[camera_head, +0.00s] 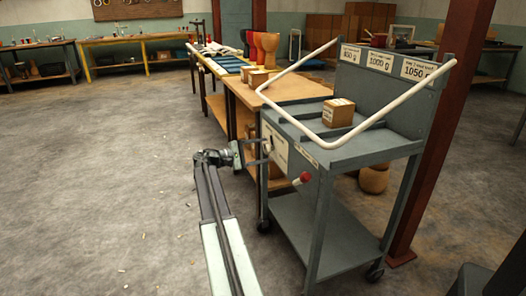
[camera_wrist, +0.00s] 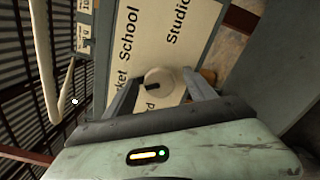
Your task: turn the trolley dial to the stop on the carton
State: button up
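The trolley (camera_head: 335,158) is grey with white handle rails. Its dial (camera_wrist: 158,81) is a round off-white knob with a dark pointer mark, set on a white label panel (camera_head: 275,150) on the trolley's near side. The panel carries "School", "Studio" and other partly hidden words in the wrist view. My gripper (camera_head: 262,152) is open in front of the panel. In the wrist view its two fingers (camera_wrist: 163,82) stand on either side of the dial, with gaps visible; I cannot tell how deep they reach. The brown carton (camera_head: 338,113) sits on the trolley's top; its label is too small to read.
Signs on the trolley's back board include "1000 g" (camera_head: 380,62) and "1050 g" (camera_head: 418,69). A red-knobbed lever (camera_head: 304,178) sticks out right of the panel. Floor left is open.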

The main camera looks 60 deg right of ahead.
jog(key=v, duration=0.8)
